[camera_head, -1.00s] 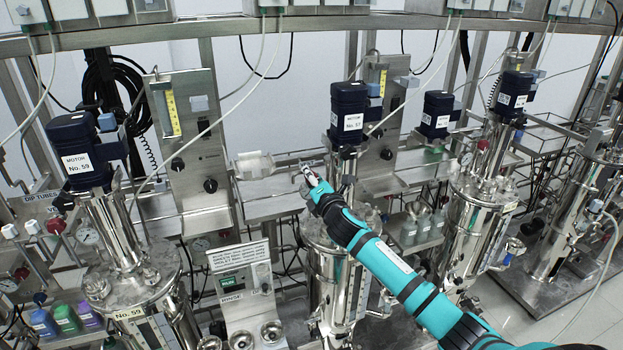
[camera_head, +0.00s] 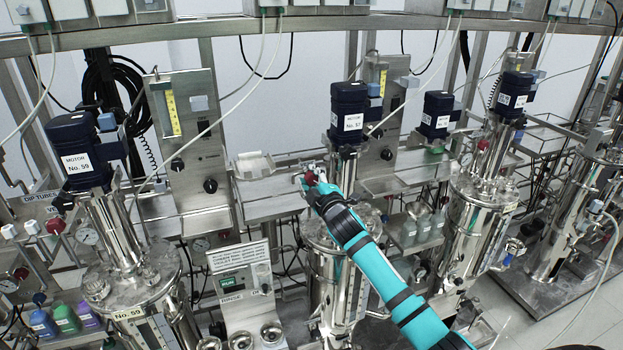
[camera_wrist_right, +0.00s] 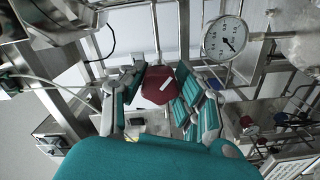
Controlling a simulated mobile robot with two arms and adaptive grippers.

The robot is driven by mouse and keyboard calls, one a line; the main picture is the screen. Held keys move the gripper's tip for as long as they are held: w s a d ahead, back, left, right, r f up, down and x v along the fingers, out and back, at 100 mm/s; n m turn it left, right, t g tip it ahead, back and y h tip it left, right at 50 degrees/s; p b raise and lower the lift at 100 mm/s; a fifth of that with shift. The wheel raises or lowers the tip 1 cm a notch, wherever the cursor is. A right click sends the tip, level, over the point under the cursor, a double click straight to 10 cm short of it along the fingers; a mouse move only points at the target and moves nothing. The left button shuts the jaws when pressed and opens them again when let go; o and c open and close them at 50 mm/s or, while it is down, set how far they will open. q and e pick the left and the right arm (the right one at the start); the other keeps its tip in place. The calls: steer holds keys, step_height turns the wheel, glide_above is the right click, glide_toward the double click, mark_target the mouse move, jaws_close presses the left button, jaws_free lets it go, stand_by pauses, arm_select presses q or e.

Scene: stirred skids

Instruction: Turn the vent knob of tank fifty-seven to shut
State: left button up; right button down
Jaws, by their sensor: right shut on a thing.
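The motor of tank fifty-seven (camera_head: 349,112) is a dark blue block labelled No. 57, above a steel tank (camera_head: 335,265) at the middle of the head view. My right gripper (camera_head: 311,178) is beside the column under that motor. It is shut on a dark red knob (camera_head: 309,178), which also shows between the fingers in the right wrist view (camera_wrist_right: 160,85). A white mark runs across the knob's face. My left gripper is not in view.
A round pressure gauge (camera_wrist_right: 225,38) is close to the right of the fingers in the wrist view. A steel panel with black knobs (camera_head: 195,150) stands left of the gripper. The tank with motor No. 59 (camera_head: 85,150) is further left.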

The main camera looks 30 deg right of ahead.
steer(key=m, duration=0.5)
steer(key=shift+f+m, duration=0.1)
steer(key=shift+m, duration=0.3)
steer(key=shift+f+m+p, duration=0.1)
steer(key=shift+m+p, duration=0.4)
steer(key=shift+m, duration=1.7)
steer(key=c, duration=0.9)
jaws_free()
steer(key=shift+s, duration=0.15)
steer(key=v, duration=1.2)
